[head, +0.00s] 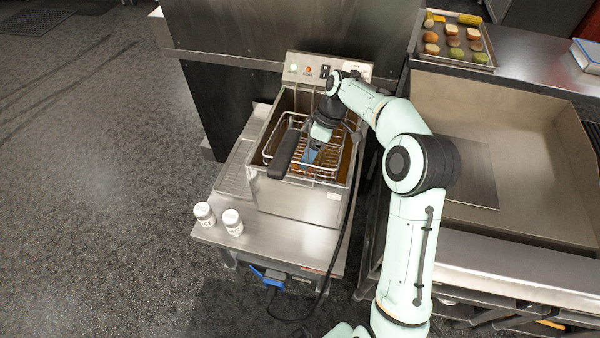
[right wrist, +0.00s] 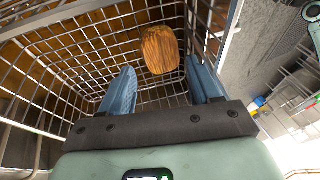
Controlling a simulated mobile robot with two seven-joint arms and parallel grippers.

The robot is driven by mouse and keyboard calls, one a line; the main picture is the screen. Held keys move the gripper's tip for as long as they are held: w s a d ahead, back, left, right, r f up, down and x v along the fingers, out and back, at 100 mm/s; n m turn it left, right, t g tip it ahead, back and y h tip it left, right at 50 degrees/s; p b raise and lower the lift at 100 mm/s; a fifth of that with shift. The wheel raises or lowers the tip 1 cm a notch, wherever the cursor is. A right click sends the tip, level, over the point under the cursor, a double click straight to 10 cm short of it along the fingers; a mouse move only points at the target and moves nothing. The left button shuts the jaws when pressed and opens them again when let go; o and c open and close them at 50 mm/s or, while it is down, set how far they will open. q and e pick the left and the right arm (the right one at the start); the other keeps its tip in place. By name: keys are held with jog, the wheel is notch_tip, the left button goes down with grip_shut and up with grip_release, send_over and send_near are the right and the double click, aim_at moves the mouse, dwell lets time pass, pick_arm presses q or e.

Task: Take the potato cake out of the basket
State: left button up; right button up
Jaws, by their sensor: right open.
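The potato cake (right wrist: 159,49) is a golden-brown oval piece lying on the wire floor of the basket. The basket (right wrist: 62,62) is a metal wire mesh; in the head view the basket (head: 272,143) sits in the fryer, its black handle pointing toward the front. My right gripper (right wrist: 168,85) is open and reaches down into the basket, with its two blue fingers apart. The potato cake lies ahead of the fingertips, between their lines, and is not gripped. In the head view my right gripper (head: 311,153) hides the cake. My left gripper is not in view.
The fryer (head: 300,203) stands on a steel table with two white shakers (head: 232,222) at its front left. A tray (head: 482,62) of several food pieces lies on the counter at the upper right. A wide steel basin (head: 520,130) is to the right.

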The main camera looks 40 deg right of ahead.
jog(key=shift+x, duration=2.6)
jog(key=shift+s+a, duration=0.1)
jog(key=shift+a, duration=0.1)
jog(key=c, duration=0.7)
